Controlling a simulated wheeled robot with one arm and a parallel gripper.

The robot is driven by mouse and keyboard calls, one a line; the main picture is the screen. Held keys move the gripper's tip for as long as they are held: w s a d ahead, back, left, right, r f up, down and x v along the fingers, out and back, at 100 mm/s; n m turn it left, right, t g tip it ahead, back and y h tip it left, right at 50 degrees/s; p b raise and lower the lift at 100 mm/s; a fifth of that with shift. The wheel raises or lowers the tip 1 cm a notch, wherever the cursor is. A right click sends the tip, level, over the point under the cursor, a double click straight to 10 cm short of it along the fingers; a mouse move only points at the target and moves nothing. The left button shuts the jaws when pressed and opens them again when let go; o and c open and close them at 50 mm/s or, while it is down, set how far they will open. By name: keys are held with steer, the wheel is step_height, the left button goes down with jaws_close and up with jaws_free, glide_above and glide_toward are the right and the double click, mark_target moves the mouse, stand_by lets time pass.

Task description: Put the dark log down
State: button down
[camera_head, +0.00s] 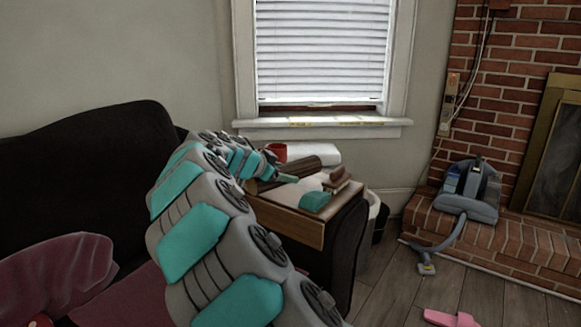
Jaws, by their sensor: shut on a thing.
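The dark log (305,163) is a brown cylinder, seen over the wooden top (288,222) beside the dark sofa. My teal and grey arm reaches up from the bottom of the head view to it. My gripper (284,178) is small in the picture and is shut on the log near its middle. The arm hides part of the log's left end. I cannot tell whether the log touches the surface below it.
A red mug (277,151) and a white item (314,152) are behind the log. A brown block-like object (337,180) and a teal object (315,201) lie to the right. A vacuum cleaner (468,191) stands on the brick hearth (500,232).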

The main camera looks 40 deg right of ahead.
steer(key=a+f+n+t+y, duration=0.2)
steer(key=a+f, duration=0.3)
steer(key=a, duration=0.5)
steer(key=a+f+n+t+y, duration=0.3)
steer(key=a+f+n, duration=0.2)
steer(key=a, duration=0.5)
steer(key=a+f+n+t+y, duration=0.3)
steer(key=a+f, duration=0.3)
steer(key=a, duration=0.5)
steer(key=shift+n, duration=0.6)
steer(key=shift+f, duration=0.1)
